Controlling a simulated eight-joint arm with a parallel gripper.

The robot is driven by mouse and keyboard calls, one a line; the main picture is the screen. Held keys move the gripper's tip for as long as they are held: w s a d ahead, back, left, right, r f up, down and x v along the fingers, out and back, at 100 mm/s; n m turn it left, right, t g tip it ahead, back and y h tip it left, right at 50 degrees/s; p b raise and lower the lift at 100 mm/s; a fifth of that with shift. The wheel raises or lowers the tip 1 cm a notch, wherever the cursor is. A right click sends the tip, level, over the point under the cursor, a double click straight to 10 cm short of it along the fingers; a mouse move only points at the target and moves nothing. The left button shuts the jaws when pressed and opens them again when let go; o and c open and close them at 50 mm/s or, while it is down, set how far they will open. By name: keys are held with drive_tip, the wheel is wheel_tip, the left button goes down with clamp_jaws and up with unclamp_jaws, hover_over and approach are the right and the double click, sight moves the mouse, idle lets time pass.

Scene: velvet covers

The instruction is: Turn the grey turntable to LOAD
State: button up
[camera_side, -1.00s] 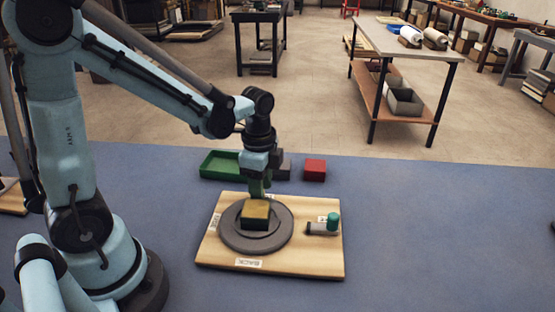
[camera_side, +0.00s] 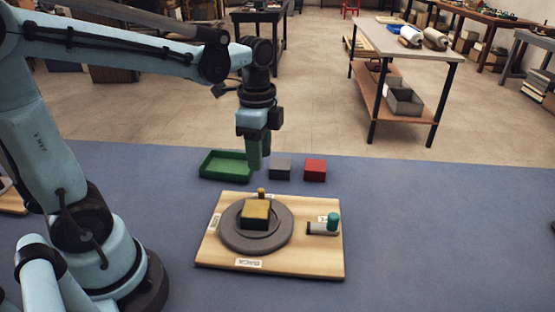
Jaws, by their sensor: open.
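The grey turntable (camera_side: 236,241) is a round disc on a light wooden board (camera_side: 313,263). A block with a yellow top (camera_side: 255,210) sits on the disc. A small yellowish peg (camera_side: 261,193) stands behind the block, near the disc's far edge. White labels lie on the board: the front one (camera_side: 248,263) seems to read BACK, one is at the left (camera_side: 216,222), and one at the right is partly covered and unreadable. My gripper (camera_side: 258,167) has green fingers, is open and empty, and hangs above and behind the turntable, apart from it.
On the board's right is a dark grey piece with a teal-green knob (camera_side: 333,220). Behind the board on the blue cover (camera_side: 430,230) are a green tray (camera_side: 222,165), a grey block (camera_side: 280,170) and a red block (camera_side: 315,170). The cover's right side is clear.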

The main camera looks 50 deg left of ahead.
drive_tip(key=shift+r, duration=1.55)
drive_tip(key=s+f+n+t, duration=0.1)
drive_tip(key=n+t, duration=0.1)
drive_tip(key=n, duration=0.1)
drive_tip(key=s+d+f+n+t, duration=0.1)
drive_tip(key=n+t, duration=0.1)
drive_tip(key=n, duration=0.2)
drive_tip(key=s+d+f+n+t, duration=0.1)
drive_tip(key=n+t, duration=0.2)
drive_tip(key=n, duration=0.1)
drive_tip(key=shift+s+d, duration=0.1)
drive_tip(key=shift+s, duration=0.15)
